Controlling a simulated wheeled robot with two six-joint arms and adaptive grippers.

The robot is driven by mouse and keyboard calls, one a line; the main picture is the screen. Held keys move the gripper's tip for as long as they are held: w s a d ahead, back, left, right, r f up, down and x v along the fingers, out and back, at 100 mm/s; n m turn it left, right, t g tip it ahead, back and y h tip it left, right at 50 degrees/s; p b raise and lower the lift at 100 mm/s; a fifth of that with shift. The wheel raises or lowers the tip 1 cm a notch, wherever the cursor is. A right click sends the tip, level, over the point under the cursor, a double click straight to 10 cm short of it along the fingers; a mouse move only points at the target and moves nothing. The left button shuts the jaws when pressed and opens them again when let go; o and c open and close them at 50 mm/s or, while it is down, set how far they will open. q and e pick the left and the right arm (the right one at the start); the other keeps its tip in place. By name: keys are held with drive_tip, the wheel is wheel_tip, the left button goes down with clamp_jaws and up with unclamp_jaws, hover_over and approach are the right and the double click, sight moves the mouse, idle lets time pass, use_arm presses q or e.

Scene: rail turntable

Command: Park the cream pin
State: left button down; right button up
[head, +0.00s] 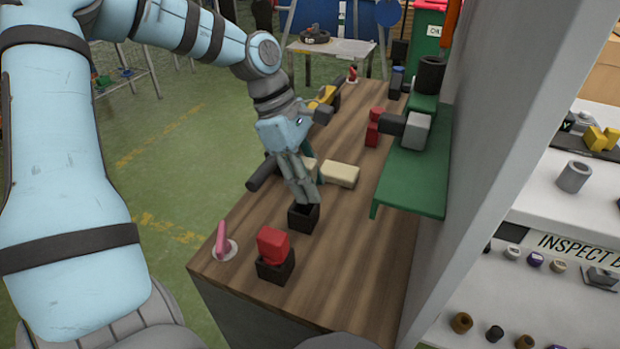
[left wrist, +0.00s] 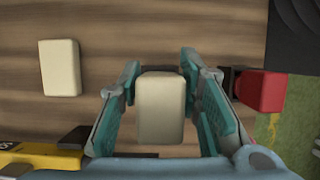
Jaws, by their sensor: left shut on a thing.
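My left gripper (head: 308,186) is shut on a cream block (left wrist: 161,108), which I take as the cream pin. In the left wrist view it sits between the two teal-padded fingers. In the head view only a small part of it shows behind the fingers, and its lower end is hidden. The fingertips appear just above or behind an open black socket (head: 303,217); I cannot tell whether the block touches it. A second cream block (head: 341,175) lies on the wooden bench beyond the gripper; it also shows in the left wrist view (left wrist: 60,67). My right gripper is not in view.
A red block (head: 273,244) stands in a black socket (head: 275,268) near the bench's front. A pink pin (head: 221,241) stands on a white disc at the left edge. A green shelf (head: 412,182) with dark and grey parts borders the right. The bench (head: 345,260) is clear front right.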

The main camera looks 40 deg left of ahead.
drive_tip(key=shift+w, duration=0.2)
use_arm(q)
drive_tip(key=shift+f, duration=0.2)
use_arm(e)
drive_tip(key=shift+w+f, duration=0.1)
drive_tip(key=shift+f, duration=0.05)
use_arm(q)
drive_tip(key=shift+f+b, duration=0.35)
drive_tip(key=shift+b, duration=0.1)
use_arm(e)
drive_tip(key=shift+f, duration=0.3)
use_arm(q)
drive_tip(key=shift+f+b, duration=1.15)
drive_tip(key=shift+f, duration=0.2)
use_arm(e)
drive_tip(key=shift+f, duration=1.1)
use_arm(q)
drive_tip(key=c, duration=1.1)
unclamp_jaws()
drive_tip(key=v, duration=1.2)
drive_tip(key=shift+s, duration=0.1)
